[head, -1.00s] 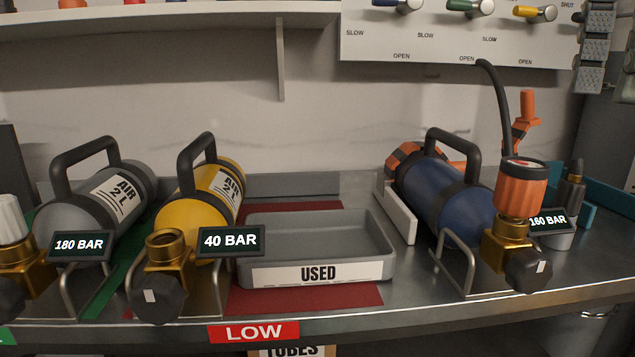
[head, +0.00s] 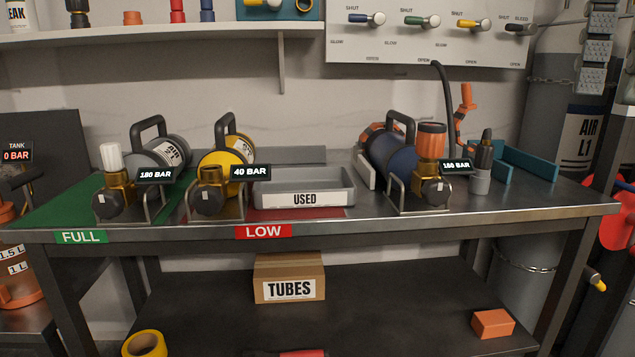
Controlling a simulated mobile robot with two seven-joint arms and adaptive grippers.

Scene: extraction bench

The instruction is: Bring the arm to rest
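Neither of my grippers nor arms shows in the head view. On the bench (head: 330,222) stand a grey cylinder (head: 165,148) marked 180 BAR on the green FULL mat (head: 70,206), and a yellow cylinder (head: 238,150) marked 40 BAR at the red LOW area. A blue cylinder (head: 388,152) lies in a wire stand at the right, with an orange-topped fitting (head: 431,140) on its valve and a 180 BAR or 160 BAR display beside it. The grey USED tray (head: 340,187) between the yellow and blue cylinders looks empty.
A valve panel (head: 400,50) hangs on the wall above. A TUBES box (head: 289,277), a yellow roll (head: 145,344) and an orange block (head: 492,323) are on the lower shelf. A large AIR L1 tank (head: 572,110) stands at the right. The bench's front edge is clear.

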